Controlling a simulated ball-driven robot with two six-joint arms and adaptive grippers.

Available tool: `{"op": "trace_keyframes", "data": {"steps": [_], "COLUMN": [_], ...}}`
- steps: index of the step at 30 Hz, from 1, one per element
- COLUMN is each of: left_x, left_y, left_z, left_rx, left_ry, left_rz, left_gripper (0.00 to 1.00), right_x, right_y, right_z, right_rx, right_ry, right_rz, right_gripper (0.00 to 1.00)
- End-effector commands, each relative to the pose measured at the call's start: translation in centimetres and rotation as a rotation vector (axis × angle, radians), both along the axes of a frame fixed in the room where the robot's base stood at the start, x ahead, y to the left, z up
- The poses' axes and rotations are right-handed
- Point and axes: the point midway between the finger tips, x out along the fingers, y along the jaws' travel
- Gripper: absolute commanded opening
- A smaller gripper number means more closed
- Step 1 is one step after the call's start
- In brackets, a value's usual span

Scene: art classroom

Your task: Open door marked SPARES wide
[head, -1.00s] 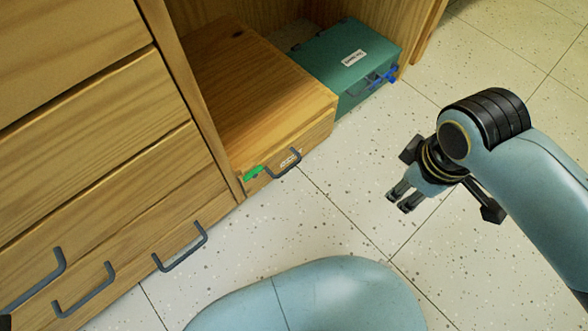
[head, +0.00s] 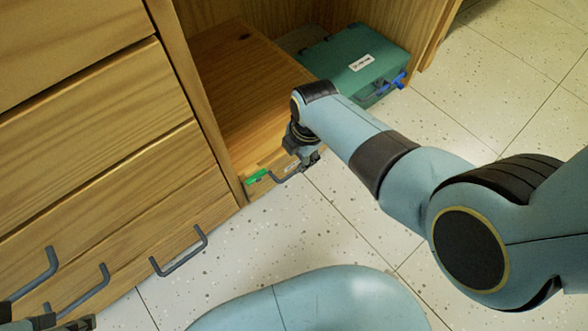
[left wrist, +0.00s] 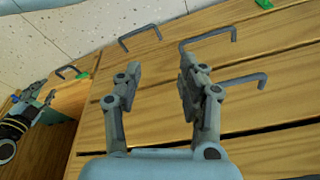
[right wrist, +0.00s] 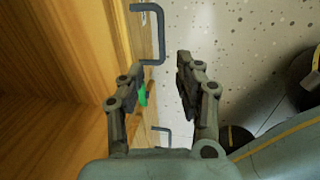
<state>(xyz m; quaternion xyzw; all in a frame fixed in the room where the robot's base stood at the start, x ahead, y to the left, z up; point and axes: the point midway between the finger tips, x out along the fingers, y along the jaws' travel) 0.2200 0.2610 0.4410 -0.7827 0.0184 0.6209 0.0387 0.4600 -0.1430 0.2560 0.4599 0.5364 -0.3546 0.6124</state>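A low wooden compartment (head: 232,90) sits in the cabinet's open bay. Its front panel has a green tag (head: 257,177), a small label I cannot read and a dark bar handle (head: 284,176). The panel looks closed. My right gripper (head: 311,160) is at the handle's right end; I cannot tell whether it touches. In the right wrist view the right gripper (right wrist: 160,65) has its fingers apart, with nothing held; the handle (right wrist: 162,130) shows below and between them. My left gripper (left wrist: 158,72) is open and empty above the drawer fronts, barely showing in the head view.
A teal case (head: 356,62) with a label and blue latch stands beside the compartment in the bay. Drawers with bar handles (head: 180,257) fill the left; one handle (right wrist: 152,35) also shows in the right wrist view. The speckled floor (head: 250,245) in front is clear.

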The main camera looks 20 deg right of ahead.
Motion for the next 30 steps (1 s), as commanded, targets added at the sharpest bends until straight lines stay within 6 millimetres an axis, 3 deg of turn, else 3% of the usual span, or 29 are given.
{"op": "trace_keyframes", "data": {"steps": [1,4,18,30], "left_x": [0.2,0.8,3.2,2.6], "left_y": [-0.3,-0.9,-0.8,-1.1], "left_z": [0.1,1.7,-4.2,-6.8], "left_rx": [-0.007,-0.021,-0.025,-0.035], "left_ry": [-0.013,-0.052,-0.377,-0.649], "left_rz": [-0.003,-0.008,-0.008,-0.027], "left_gripper": [0.4,0.4,0.4,0.4], "right_x": [-0.2,-0.2,0.5,0.9], "right_y": [0.1,0.1,0.3,0.4], "right_z": [-1.3,-2.8,-5.1,-7.6], "right_rx": [0.0,0.001,0.001,0.001], "right_ry": [0.006,0.011,0.006,0.007], "right_rz": [-0.001,-0.001,-0.004,-0.003], "right_gripper": [0.34,0.34,0.34,0.34]}}
